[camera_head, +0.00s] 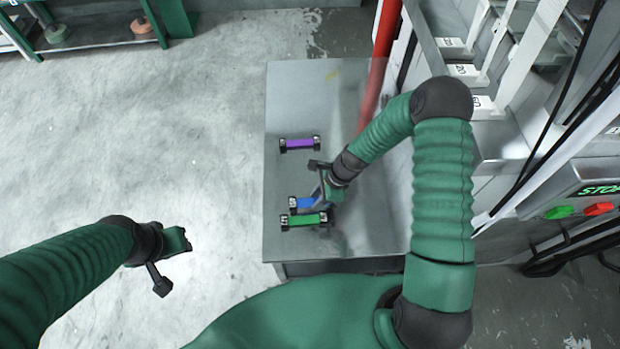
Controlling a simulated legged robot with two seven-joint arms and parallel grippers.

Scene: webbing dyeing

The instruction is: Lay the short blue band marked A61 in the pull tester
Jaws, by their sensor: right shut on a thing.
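The short blue band (306,203) has a dark end piece at its left and lies across the grey table, just behind a green band (303,219). My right gripper (322,197) is over its right part and shut on it, hiding that end. The blue band looks low, near the table top; I cannot tell whether it touches it. The mark A61 is too small to read. My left gripper (176,241) hangs over the floor to the left of the table, apart from any object; its finger opening cannot be made out. I cannot identify the pull tester.
A purple band (300,144) lies farther back on the grey table (290,85). A red post (381,60) stands at the table's back right. A machine with numbered white labels (463,70) and a STOP panel (597,191) stands at right.

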